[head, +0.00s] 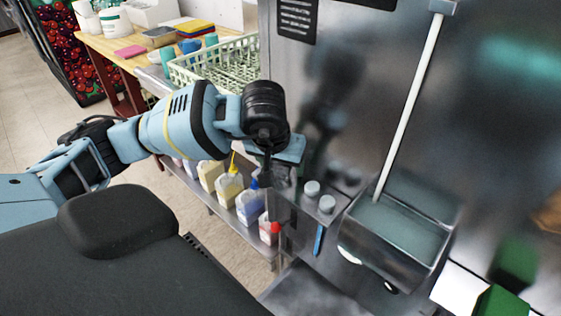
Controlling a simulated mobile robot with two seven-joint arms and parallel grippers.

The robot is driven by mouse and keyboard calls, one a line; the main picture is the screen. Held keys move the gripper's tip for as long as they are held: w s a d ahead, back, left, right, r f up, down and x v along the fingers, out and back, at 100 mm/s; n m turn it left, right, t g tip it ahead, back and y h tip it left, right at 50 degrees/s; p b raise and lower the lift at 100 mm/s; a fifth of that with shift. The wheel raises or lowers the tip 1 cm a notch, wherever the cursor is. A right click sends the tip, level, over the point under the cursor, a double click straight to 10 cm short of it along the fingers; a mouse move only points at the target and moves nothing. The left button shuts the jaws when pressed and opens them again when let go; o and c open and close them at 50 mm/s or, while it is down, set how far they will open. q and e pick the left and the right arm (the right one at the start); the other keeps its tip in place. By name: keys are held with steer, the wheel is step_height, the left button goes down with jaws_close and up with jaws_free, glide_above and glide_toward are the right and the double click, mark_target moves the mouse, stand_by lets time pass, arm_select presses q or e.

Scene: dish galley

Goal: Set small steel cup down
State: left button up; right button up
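My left arm reaches in from the left, and its gripper (283,180) points down in front of the steel panel, above the edge of the steel unit. Its fingers are dark and small against the metal, so I cannot tell whether they are open or shut. I cannot make out the small steel cup; grey metal around the fingertips blends with the panel. My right gripper is not in view.
A steel box (388,262) with a white upright rod (410,105) stands right of the gripper. Two pale round caps (327,204) sit between them. Several bottles (229,188) line a low shelf at left. A green dish rack (215,68) is behind my arm.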

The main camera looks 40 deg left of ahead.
arm_select(q)
steer(key=shift+r, duration=0.25)
steer(key=shift+s+r, duration=0.1)
steer(key=shift+r, duration=0.2)
steer(key=p+v, duration=0.1)
steer(key=v, duration=1)
steer(key=shift+r, duration=0.2)
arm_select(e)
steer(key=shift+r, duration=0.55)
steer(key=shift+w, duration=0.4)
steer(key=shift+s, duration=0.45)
